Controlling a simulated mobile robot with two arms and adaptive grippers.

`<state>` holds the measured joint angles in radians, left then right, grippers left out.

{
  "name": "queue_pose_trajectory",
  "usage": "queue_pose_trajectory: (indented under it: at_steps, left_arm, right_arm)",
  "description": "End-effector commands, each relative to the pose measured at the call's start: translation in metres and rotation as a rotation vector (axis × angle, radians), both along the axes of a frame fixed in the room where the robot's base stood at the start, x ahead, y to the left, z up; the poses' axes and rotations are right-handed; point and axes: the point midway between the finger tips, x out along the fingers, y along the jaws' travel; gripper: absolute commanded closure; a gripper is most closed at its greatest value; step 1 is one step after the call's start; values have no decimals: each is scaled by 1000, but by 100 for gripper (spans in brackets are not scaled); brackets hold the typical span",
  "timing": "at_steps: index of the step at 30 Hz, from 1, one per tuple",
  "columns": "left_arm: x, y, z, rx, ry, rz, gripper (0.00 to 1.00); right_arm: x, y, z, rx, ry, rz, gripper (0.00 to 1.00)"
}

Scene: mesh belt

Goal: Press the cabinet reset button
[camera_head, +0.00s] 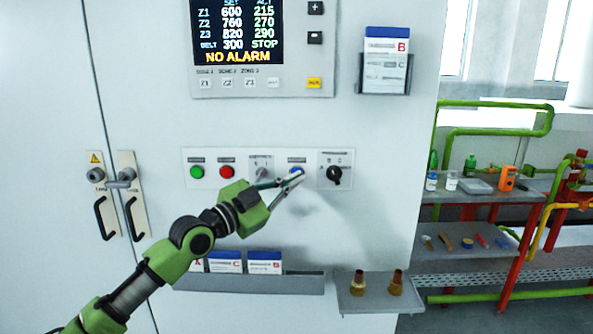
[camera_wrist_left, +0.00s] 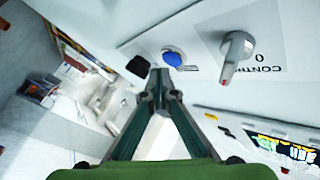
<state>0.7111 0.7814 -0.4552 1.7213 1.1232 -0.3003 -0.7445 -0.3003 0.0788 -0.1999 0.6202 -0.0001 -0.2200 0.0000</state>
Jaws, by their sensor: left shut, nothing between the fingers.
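The blue button (camera_head: 296,170) sits on the white control strip of the cabinet, between a key-type switch and a black rotary knob. In the left wrist view the blue button (camera_wrist_left: 173,57) is just beyond and slightly right of the fingertips. My left gripper (camera_head: 299,176) is shut and empty, its tips at the blue button and partly covering it in the head view. The tips (camera_wrist_left: 160,74) are close together in the wrist view. I cannot tell whether they touch the button. My right gripper is not in view.
A green button (camera_head: 197,172), a red button (camera_head: 227,171) and the black rotary knob (camera_head: 334,176) share the strip. The display (camera_head: 238,35) above reads NO ALARM. A document tray (camera_head: 248,284) and a small shelf (camera_head: 380,299) with brass fittings project below. Side shelves stand right.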

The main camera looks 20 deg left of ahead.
Motion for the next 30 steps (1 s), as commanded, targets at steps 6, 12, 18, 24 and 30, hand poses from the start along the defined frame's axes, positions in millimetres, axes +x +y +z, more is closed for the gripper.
queue_pose_trajectory:
  at_steps: [6,12,18,24,30]
  left_arm:
    - [0,0,0,0,0,0,100]
    - [-9,-3,2,1,2,-1,100]
    - [-29,-9,3,1,3,-2,100]
    - [-45,-13,1,0,1,-2,100]
    - [-49,-14,0,-1,-1,0,100]
  right_arm:
    - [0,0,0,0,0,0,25]
    - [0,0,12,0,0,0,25]
    - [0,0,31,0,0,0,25]
    - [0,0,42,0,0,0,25]
    - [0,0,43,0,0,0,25]
